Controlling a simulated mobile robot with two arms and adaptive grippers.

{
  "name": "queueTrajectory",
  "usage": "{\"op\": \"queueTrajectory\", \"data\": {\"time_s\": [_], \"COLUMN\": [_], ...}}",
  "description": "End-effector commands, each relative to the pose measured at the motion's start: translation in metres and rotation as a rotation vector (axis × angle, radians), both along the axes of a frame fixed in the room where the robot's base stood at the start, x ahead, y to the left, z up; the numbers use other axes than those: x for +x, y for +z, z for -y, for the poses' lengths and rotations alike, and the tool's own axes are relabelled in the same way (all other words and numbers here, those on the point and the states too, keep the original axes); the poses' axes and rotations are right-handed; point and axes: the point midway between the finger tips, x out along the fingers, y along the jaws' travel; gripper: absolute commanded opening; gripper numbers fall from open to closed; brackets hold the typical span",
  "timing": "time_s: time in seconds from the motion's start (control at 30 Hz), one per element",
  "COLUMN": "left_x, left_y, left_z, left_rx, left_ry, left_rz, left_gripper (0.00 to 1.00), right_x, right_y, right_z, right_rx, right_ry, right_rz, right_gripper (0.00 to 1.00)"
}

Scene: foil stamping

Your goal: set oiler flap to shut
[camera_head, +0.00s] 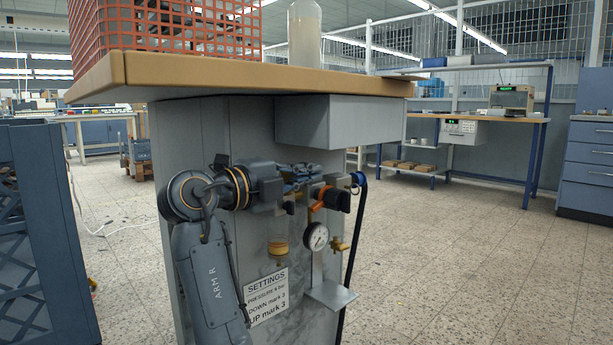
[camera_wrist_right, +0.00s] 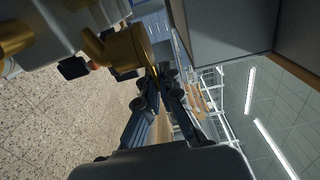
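The air unit is on the grey cabinet under the bench top in the head view. It has a clear bowl with amber liquid (camera_head: 278,243), a pressure gauge (camera_head: 315,237), an orange and black part (camera_head: 335,199) and a brass fitting (camera_head: 339,245). I cannot tell which part is the oiler flap or how it is set. My right gripper (camera_head: 304,177) reaches right, across the top of the unit. In the right wrist view its fingers (camera_wrist_right: 158,76) converge at the tips with nothing seen between them. A brass part (camera_wrist_right: 127,48) is beside the tips; contact is unclear. My left gripper is out of view.
A settings label (camera_head: 266,298) is on the cabinet below the bowl. A small grey shelf (camera_head: 331,294) juts out under the gauge, and a dark hose (camera_head: 353,255) hangs on the right. The wooden bench top (camera_head: 250,77) overhangs the unit. Open floor is to the right.

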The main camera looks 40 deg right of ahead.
Motion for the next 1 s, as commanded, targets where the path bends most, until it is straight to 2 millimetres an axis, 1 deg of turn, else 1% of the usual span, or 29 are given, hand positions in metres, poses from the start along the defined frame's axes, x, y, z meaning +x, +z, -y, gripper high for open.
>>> {"op": "queueTrajectory", "data": {"time_s": [0.53,0.6,0.67,1.0], "left_x": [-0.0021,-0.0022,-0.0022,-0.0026], "left_y": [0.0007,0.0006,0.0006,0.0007], "left_z": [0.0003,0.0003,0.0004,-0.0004], "left_rx": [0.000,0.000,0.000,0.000], "left_ry": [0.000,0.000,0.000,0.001], "left_rz": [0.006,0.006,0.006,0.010], "left_gripper": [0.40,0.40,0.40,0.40], "right_x": [0.0002,0.0002,0.0001,0.0001], "right_y": [-0.0026,-0.0026,-0.0025,-0.0016], "right_z": [0.0000,0.0000,0.0000,-0.0024], "right_rx": [0.005,0.005,0.004,0.002], "right_ry": [0.000,0.000,0.000,0.001], "right_rz": [0.024,0.024,0.024,0.024], "right_gripper": [0.00,0.15,0.27,0.27]}}
